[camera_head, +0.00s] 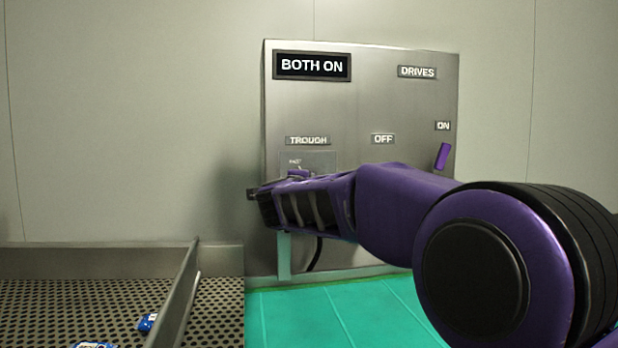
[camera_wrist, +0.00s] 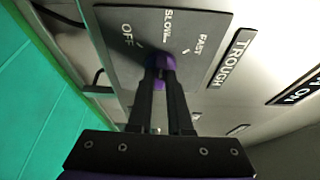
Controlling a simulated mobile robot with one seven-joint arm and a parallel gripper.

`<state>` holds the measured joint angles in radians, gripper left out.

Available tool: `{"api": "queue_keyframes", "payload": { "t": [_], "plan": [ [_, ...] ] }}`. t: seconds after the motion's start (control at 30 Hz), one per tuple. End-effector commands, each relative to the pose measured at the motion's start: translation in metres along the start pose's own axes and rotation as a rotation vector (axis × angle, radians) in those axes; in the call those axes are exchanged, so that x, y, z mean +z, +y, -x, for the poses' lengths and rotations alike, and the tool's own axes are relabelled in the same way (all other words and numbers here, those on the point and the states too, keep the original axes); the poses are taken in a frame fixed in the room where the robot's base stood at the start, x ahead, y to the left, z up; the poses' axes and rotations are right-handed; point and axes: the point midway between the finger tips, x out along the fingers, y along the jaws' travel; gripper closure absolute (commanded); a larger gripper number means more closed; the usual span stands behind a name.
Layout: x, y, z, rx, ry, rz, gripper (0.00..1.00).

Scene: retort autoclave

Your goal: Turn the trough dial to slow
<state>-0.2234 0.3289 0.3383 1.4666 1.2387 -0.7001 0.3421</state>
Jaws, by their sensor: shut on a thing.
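The trough dial is a purple knob (camera_wrist: 160,63) on a dark grey plate (camera_wrist: 209,22) marked OFF, SLOW and FAST in the wrist view. My gripper (camera_wrist: 162,78) has its two black fingers closed around the knob, one on each side. The fingers cover much of the knob, so I cannot tell which mark it points to. In the head view, a bit of the purple knob (camera_head: 298,173) shows above my wrist, and the plate (camera_head: 322,159) is partly hidden behind my arm.
The steel panel (camera_head: 365,100) carries a BOTH ON display (camera_head: 312,66), a TROUGH label (camera_head: 307,140) and a purple DRIVES lever (camera_head: 442,156) near ON. A perforated trough (camera_head: 50,310) with blue packets (camera_head: 147,322) lies at left. Green flooring (camera_head: 340,312) is below.

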Motion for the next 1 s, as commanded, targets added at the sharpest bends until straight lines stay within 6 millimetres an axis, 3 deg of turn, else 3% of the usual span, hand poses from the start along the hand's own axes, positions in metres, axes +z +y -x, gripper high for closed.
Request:
{"api": "queue_keyframes", "payload": {
  "t": [0.6,0.63,0.77,1.0],
  "plan": [
    [-0.0006,-0.0021,-0.0002,0.014,0.000,-0.041,1.00],
    [-0.0006,-0.0021,-0.0002,0.013,0.000,-0.041,0.79],
    [-0.0006,-0.0017,-0.0002,0.014,0.000,-0.040,0.56],
    [-0.0003,-0.0009,-0.0001,0.015,0.000,-0.040,0.53]
  ]
}}
